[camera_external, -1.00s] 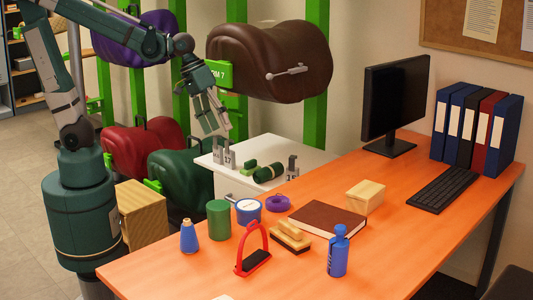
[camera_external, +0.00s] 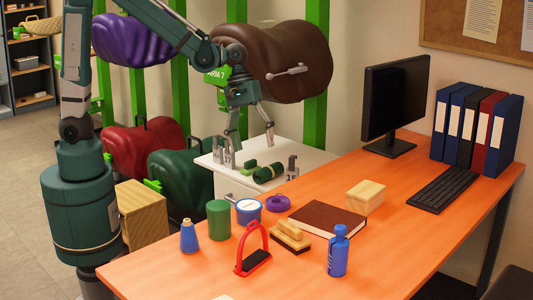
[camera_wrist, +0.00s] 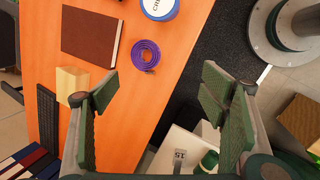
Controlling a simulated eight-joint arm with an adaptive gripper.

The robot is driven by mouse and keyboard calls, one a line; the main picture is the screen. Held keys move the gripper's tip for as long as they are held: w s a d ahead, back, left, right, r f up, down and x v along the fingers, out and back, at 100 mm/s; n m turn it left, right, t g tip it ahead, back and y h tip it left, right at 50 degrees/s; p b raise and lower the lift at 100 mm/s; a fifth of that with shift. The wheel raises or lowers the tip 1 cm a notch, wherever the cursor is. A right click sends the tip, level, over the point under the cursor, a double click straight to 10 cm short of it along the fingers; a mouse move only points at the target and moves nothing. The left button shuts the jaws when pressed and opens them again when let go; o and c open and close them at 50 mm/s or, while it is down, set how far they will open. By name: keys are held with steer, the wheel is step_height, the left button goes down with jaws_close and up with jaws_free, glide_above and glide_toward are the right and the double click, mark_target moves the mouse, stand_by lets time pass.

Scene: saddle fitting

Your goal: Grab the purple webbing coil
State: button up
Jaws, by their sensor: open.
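The purple webbing coil (camera_external: 278,203) lies flat on the orange desk, between the blue-and-white round tin (camera_external: 248,211) and the brown book (camera_external: 327,218). In the wrist view the coil (camera_wrist: 146,55) is a flat spiral near the desk edge, above and between my fingers. My gripper (camera_external: 252,140) is open and empty. It hangs above the white cabinet behind the desk, apart from the coil and higher than it. In the wrist view my gripper (camera_wrist: 160,95) shows its two fingers spread wide.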

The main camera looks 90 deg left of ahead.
mark_target(277, 200)
steer(key=w+f+n, duration=0.1)
steer(key=w+f, duration=0.1)
steer(key=f, duration=0.1)
steer(key=w+d+f+n+g+h+p, duration=0.1)
steer(key=w+f+n, duration=0.1)
steer(key=w+f, duration=0.1)
steer(key=w+d+f+n+p, duration=0.1)
steer(key=w+f, duration=0.1)
steer(key=f, duration=0.1)
steer(key=shift+w+n+g, duration=0.25)
steer(key=shift+n+g, duration=0.05)
steer(key=shift+g, duration=0.1)
steer(key=shift+w+d+f+n, duration=0.1)
steer(key=shift+w+f+n, duration=0.2)
steer(key=shift+f, duration=0.3)
steer(key=shift+d+f, duration=0.1)
steer(key=shift+f, duration=0.05)
steer(key=shift+d+f+h, duration=0.15)
steer(key=shift+d+f, duration=0.1)
steer(key=shift+f, duration=0.3)
steer(key=shift+d+f+h, duration=0.15)
steer(key=shift+d+f, duration=0.05)
steer(key=shift+f, duration=0.35)
steer(key=shift+f, duration=0.1)
steer(key=shift+b+x, duration=0.95)
steer(key=shift+x, duration=1.55)
steer(key=shift+s, duration=0.15)
steer(key=shift+c, duration=0.6)
steer(key=c, duration=0.9)
